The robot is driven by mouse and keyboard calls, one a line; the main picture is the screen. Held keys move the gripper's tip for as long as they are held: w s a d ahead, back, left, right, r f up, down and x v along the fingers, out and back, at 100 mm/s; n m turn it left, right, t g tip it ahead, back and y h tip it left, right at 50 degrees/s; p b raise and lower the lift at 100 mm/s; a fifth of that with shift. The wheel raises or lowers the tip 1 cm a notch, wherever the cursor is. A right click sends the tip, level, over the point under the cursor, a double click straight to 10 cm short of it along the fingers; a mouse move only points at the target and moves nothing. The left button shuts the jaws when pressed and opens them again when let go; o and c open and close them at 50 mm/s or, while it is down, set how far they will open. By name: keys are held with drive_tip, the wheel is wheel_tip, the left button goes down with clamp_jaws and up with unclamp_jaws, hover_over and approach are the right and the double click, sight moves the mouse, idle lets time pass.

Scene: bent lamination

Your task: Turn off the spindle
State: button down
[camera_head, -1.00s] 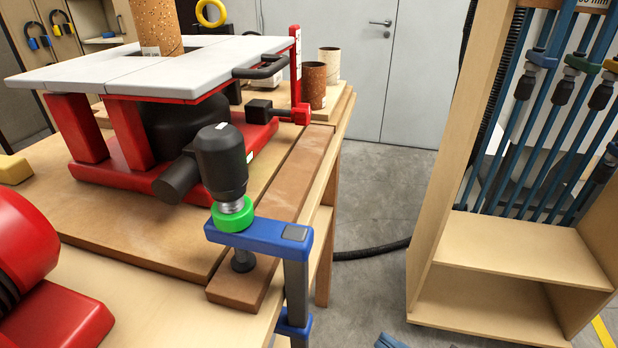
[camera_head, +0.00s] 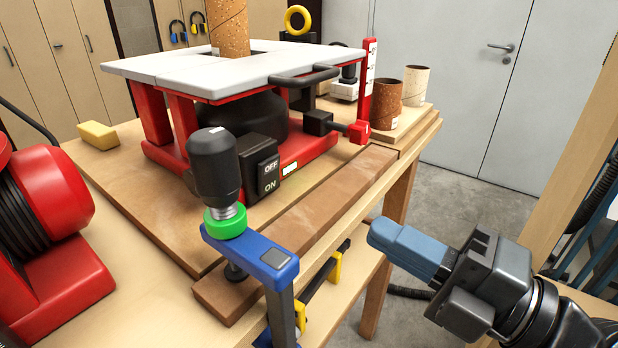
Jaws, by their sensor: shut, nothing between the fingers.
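The spindle machine has a grey-white table top (camera_head: 225,68) on a red base, with a cork-like sanding drum (camera_head: 229,28) standing up through it. I cannot tell from the picture whether the spindle is turning. My gripper (camera_head: 385,233) is at the lower right, with blue fingers shut and empty. It points left toward the bench, to the right of the clamp and well apart from the switch box.
A clamp with a black handle (camera_head: 214,162) and blue bar (camera_head: 250,249) holds a wooden strip (camera_head: 310,215) at the bench edge, in front of the switch. A red reel (camera_head: 45,205) stands left. Brown (camera_head: 387,104) and cream (camera_head: 415,86) cylinders stand at the back right.

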idle(0.3)
drive_tip(key=p, duration=0.5)
approach(269, 170)
drive_tip(key=x, duration=0.5)
drive_tip(key=shift+a+r, duration=0.15)
drive_tip(key=shift+r, duration=0.15)
drive_tip(key=shift+p+x, duration=0.35)
drive_tip(key=shift+x, duration=0.45)
drive_tip(key=shift+w+f, duration=0.1)
drive_tip(key=shift+f, duration=0.1)
drive_tip(key=shift+w+a+r, duration=0.1)
drive_tip(key=shift+r, duration=0.15)
drive_tip(key=shift+f, duration=0.15)
